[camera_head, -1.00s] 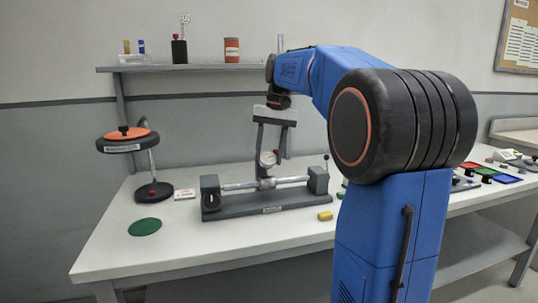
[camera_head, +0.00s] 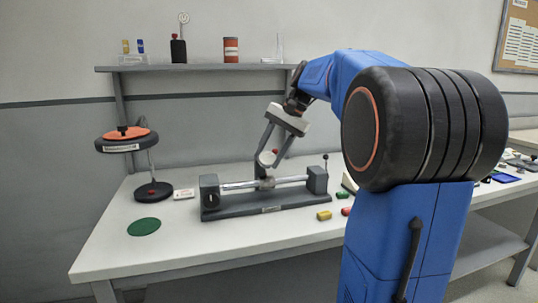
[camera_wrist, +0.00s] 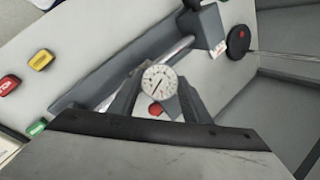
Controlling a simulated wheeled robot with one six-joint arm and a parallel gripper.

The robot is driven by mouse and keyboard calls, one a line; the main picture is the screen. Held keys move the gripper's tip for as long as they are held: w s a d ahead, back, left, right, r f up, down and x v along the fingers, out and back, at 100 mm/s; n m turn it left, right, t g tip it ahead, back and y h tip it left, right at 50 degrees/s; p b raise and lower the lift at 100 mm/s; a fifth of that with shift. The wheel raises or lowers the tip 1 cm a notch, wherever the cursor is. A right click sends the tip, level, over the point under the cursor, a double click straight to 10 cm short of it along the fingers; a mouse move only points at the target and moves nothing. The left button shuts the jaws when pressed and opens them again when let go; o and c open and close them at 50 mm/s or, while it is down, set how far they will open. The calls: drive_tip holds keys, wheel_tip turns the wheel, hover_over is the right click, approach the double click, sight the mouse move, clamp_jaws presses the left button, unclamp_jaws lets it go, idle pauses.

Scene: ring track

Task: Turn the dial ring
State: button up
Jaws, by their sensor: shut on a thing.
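The dial gauge (camera_wrist: 160,80), with a round white face and a dark pointer, stands on a horizontal silver bar (camera_head: 232,185) of a grey bench fixture (camera_head: 270,205). My gripper (camera_head: 267,160) comes down from the upper right, tilted, with its two fingers on either side of the dial, shut on its ring. In the wrist view the gripper's fingers (camera_wrist: 155,95) flank the dial face, and a red knob (camera_wrist: 155,109) shows just below it. The ring itself is mostly hidden by the fingers.
A lamp-like stand with an orange-topped disc (camera_head: 127,140) stands at left, near a green round mat (camera_head: 144,227). Yellow (camera_head: 324,215) and red (camera_head: 346,211) blocks lie right of the fixture. A shelf (camera_head: 200,68) with small items runs above the bench.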

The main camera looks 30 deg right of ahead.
drive_tip(key=m+t+y, duration=0.1)
drive_tip(key=m+t, duration=0.1)
drive_tip(key=m, duration=0.1)
drive_tip(key=shift+s+d, duration=0.1)
drive_tip(key=shift+s, duration=0.05)
drive_tip(key=shift+s+f+m+t, duration=0.15)
drive_tip(key=shift+m+t, duration=0.85)
drive_tip(key=shift+m, duration=0.9)
drive_tip(key=o, duration=1.1)
drive_tip(key=v, duration=1.7)
drive_tip(key=shift+s+d+f, duration=0.1)
drive_tip(key=shift+s+d, duration=0.1)
drive_tip(key=shift+s, duration=0.05)
